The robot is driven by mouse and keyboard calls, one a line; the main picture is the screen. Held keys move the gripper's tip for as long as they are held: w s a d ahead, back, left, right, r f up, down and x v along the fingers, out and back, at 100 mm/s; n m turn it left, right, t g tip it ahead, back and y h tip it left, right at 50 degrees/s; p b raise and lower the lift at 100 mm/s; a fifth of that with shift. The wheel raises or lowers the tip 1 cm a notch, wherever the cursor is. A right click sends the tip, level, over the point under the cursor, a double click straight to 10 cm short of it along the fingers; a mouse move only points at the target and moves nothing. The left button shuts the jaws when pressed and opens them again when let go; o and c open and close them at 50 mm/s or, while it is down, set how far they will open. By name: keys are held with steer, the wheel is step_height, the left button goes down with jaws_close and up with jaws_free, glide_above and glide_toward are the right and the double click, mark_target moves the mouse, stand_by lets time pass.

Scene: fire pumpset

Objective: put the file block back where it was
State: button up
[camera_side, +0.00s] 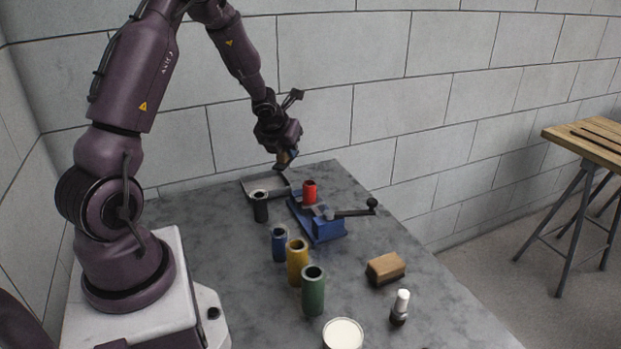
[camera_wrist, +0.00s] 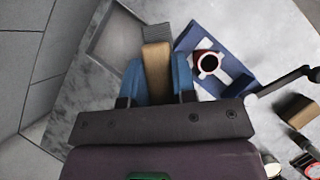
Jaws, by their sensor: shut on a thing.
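My gripper (camera_side: 285,158) is shut on a tan block, which I take to be the file block (camera_wrist: 157,70). In the wrist view the block sits between the two blue fingers, with a grey ridged part at its far end. In the side view my gripper is up in the air near the shallow grey tray (camera_side: 249,193) at the table's far end, and the held block is mostly hidden. The tray also shows in the wrist view (camera_wrist: 110,42), left of the block.
A blue vise (camera_side: 330,232) with a red cylinder (camera_side: 309,192) and a dark handle stands right of the tray. Black (camera_side: 260,208), blue (camera_side: 279,245), yellow (camera_side: 297,264) and green (camera_side: 313,293) cylinders stand along the table. A brown block (camera_side: 385,269), small bottle (camera_side: 400,306) and white-topped can (camera_side: 343,334) are nearer.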

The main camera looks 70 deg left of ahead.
steer(key=w+a+f, duration=0.8)
steer(key=w+f, duration=0.1)
steer(key=w, duration=0.1)
steer(key=shift+w+a, duration=0.1)
steer(key=shift+a, duration=0.3)
steer(key=shift+w+a+f, duration=0.15)
steer(key=shift+w+f, duration=0.05)
steer(key=shift+f, duration=1.7)
steer(key=shift+f, duration=0.15)
steer(key=o, duration=0.8)
steer(key=shift+o, duration=0.2)
